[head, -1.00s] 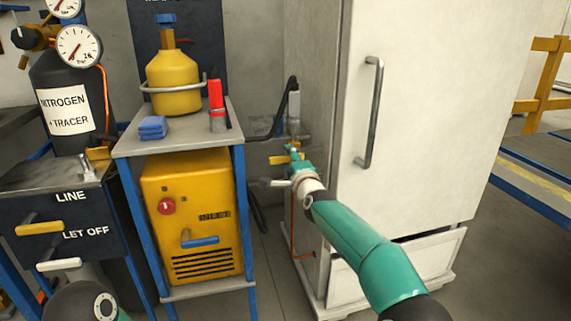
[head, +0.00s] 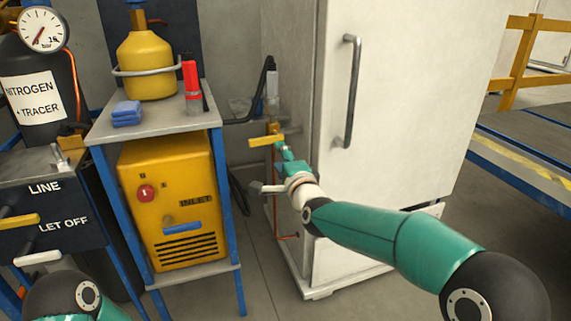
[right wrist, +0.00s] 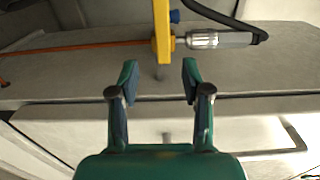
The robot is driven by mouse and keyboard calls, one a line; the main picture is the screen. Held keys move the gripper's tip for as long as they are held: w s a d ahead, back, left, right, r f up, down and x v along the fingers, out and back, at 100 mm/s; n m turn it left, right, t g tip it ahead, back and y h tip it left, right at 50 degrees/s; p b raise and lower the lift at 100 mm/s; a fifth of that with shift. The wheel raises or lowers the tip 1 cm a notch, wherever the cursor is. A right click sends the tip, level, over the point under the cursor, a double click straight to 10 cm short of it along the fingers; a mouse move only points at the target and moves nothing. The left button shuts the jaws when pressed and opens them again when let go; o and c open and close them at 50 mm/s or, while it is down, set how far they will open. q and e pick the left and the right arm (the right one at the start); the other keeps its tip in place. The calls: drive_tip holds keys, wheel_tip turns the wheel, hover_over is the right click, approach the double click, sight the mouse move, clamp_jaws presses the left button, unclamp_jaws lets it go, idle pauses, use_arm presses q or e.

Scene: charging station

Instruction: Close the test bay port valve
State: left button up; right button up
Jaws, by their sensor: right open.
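The valve with a yellow lever handle (head: 265,140) is on the side of the white cabinet, low by a dark hose. In the right wrist view the yellow handle (right wrist: 161,28) runs from the top edge to the brass valve body, just beyond the fingertips. My right gripper (head: 284,150) is by the valve, a little below and right of the handle. In the right wrist view the right gripper (right wrist: 160,80) is open, its two fingers spread with nothing between them. I cannot see a label on this valve. My left gripper is not in view.
The white cabinet (head: 410,130) with a long grey handle stands right of the valve. A blue-legged stand (head: 215,150) with a yellow cylinder (head: 150,65) and yellow machine (head: 170,190) is on the left. LINE and LET OFF levers are far left. Floor between is clear.

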drive_tip(key=shift+v, duration=1.25)
drive_tip(key=w+d+f+m+h, duration=0.1)
drive_tip(key=w+d+f+h, duration=0.1)
drive_tip(key=d+f, duration=0.35)
drive_tip(key=s+d+f+g, duration=0.2)
drive_tip(key=s+d+f, duration=0.1)
drive_tip(key=f, duration=0.6)
drive_tip(key=s+d+f+g+h+p, duration=0.1)
drive_tip(key=s+d+f+g, duration=0.25)
drive_tip(key=f, duration=0.55)
drive_tip(key=s+d+f+g, duration=0.2)
drive_tip(key=s+f, duration=0.2)
drive_tip(key=f, duration=0.5)
drive_tip(key=s+f+n+g, duration=0.35)
drive_tip(key=s+f, duration=0.35)
drive_tip(key=s, duration=0.5)
drive_tip(key=s+f+n+g, duration=0.35)
drive_tip(key=s+f, duration=0.35)
drive_tip(key=s, duration=0.6)
drive_tip(key=s+a+n+g+y, duration=0.1)
drive_tip(key=s+a+n+g, duration=0.1)
drive_tip(key=s+n, duration=0.4)
wheel_tip(320, 180, up, 39)
drive_tip(key=p, duration=3.9)
drive_tip(key=shift+s+f, duration=0.15)
drive_tip(key=shift+s, duration=0.25)
